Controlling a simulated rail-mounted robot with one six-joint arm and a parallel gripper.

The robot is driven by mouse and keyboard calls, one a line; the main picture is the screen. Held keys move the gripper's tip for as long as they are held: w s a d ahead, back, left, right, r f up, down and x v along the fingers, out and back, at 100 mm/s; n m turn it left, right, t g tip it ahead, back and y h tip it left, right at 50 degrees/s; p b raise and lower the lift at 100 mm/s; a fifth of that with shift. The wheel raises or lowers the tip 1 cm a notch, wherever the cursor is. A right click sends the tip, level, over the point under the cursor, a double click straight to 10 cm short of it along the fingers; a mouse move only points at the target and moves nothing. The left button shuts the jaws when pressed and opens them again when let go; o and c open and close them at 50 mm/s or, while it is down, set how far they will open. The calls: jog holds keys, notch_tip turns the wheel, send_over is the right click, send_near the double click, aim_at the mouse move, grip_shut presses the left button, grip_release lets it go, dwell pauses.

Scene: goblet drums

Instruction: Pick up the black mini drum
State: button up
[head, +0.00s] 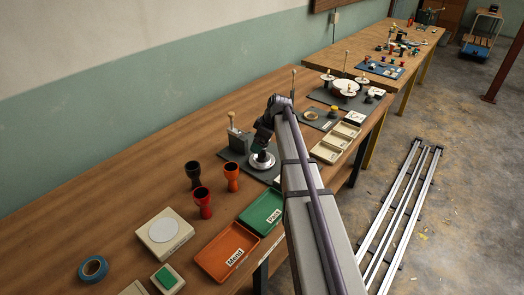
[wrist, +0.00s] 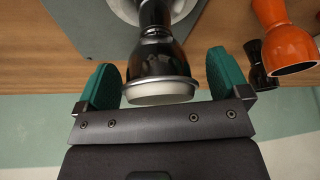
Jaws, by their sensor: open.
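A glossy black mini drum (wrist: 157,52) with a pale drumhead and silver rim is between my gripper's two green fingers (wrist: 163,78) in the wrist view. Gaps show on both sides of the drum, so the fingers are open around it. In the head view this black drum (head: 262,156) stands on a round pale disc (head: 262,165) on a dark mat. My gripper (head: 258,145) is low at the drum there, partly hidden by my arm. A second black drum (head: 193,175) stands on the bench to the left.
Orange (head: 232,176) and red (head: 204,202) drums stand to the front left of the disc. Orange (head: 225,250) and green (head: 261,211) trays lie along the bench's front edge. A grey block (head: 238,140) with a wooden-topped post stands just behind the disc.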

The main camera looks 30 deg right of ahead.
jog(key=c, duration=1.1)
notch_tip(320, 180, up, 10)
jog(key=p, duration=1)
jog(key=shift+r, duration=0.2)
jog(key=shift+f, duration=0.15)
